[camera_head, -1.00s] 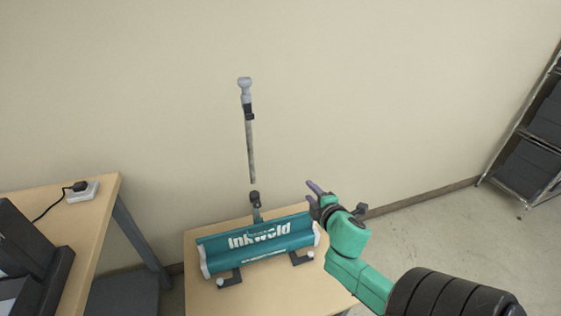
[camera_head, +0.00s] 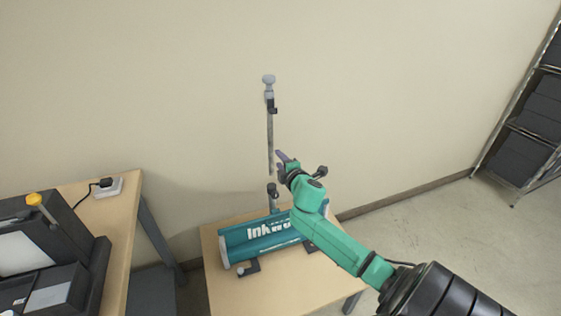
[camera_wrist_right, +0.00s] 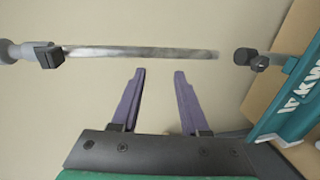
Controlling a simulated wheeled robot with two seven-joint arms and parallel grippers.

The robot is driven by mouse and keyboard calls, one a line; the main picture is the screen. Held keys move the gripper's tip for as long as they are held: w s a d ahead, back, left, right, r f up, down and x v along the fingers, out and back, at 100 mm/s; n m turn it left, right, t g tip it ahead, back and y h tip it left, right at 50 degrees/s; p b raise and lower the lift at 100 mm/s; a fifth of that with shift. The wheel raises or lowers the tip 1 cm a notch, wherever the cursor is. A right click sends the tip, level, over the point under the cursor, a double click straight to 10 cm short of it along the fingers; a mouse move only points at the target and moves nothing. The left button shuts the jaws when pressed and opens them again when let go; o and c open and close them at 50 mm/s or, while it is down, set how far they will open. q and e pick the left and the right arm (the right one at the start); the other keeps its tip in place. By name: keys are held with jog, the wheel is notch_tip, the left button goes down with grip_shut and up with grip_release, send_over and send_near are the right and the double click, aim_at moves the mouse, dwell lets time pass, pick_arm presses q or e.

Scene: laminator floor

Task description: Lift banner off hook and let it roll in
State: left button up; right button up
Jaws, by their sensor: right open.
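The teal banner base with white "Inkwold" lettering (camera_head: 240,246) sits on a small wooden table, and its right part is behind my right arm. A thin grey pole (camera_head: 270,130) stands above it, with a pale knob on top and a black hook (camera_head: 272,107) just below. A black joint (camera_head: 272,189) sits lower; a gap shows between it and the pole. No banner sheet shows along the pole. My right gripper (camera_head: 281,160) is beside the pole's lower part. In the right wrist view its purple fingers (camera_wrist_right: 158,75) are apart and empty, short of the pole (camera_wrist_right: 140,52).
The small table (camera_head: 285,290) has bare wood in front of the base. A desk (camera_head: 112,215) with black machines (camera_head: 50,250) and a socket block stands at left. A metal rack with dark boxes (camera_head: 540,115) is at far right. A plain wall is behind.

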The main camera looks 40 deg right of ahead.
jog(key=shift+d, duration=0.15)
grip_shut()
dwell(1.2)
grip_release()
jog(key=b+v, duration=0.1)
jog(key=v, duration=1.3)
jog(key=shift+s+a, duration=0.2)
jog(key=shift+s, duration=0.05)
